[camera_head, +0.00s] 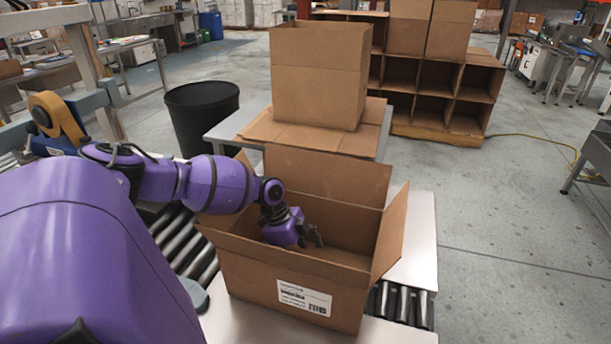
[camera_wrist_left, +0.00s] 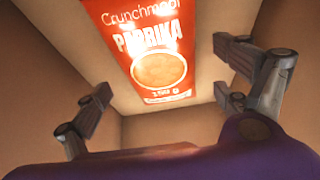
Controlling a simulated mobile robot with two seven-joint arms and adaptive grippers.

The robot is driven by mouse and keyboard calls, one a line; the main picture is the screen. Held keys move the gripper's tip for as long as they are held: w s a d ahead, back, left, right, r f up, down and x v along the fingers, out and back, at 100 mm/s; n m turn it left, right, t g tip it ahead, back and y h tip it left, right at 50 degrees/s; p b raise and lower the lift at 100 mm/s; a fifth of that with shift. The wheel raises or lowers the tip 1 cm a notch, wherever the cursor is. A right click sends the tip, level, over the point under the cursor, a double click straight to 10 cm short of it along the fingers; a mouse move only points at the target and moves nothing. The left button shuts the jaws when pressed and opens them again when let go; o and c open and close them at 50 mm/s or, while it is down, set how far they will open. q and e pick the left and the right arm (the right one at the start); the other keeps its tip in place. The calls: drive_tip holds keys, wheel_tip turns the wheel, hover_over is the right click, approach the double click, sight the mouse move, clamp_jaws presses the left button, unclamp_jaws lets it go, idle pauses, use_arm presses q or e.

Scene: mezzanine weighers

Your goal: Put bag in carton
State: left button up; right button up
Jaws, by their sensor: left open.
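The open carton (camera_head: 262,285) is brown cardboard with a white label on its front and its flaps raised. My left gripper (camera_head: 310,237) reaches down inside it from the left. In the left wrist view the fingers are spread wide with nothing between them. The bag (camera_wrist_left: 155,50) is red-orange and marked "Crunchmoor Paprika"; it lies on the pale carton floor, beyond the fingers and apart from them. Its top end is cut off by the frame edge. The bag is hidden in the head view. My right gripper is not in view.
The carton stands on a metal surface (camera_head: 420,235) over a roller conveyor (camera_head: 401,303). Behind it, a taller carton (camera_head: 320,85) stands on cardboard on a table. A black bin (camera_head: 202,115) and a tape roll (camera_head: 55,118) are to the left. The floor at right is mostly clear.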

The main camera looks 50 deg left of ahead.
use_arm(q)
drive_tip(key=p+v, duration=0.1)
drive_tip(key=v, duration=0.8)
drive_tip(key=shift+r, duration=0.4)
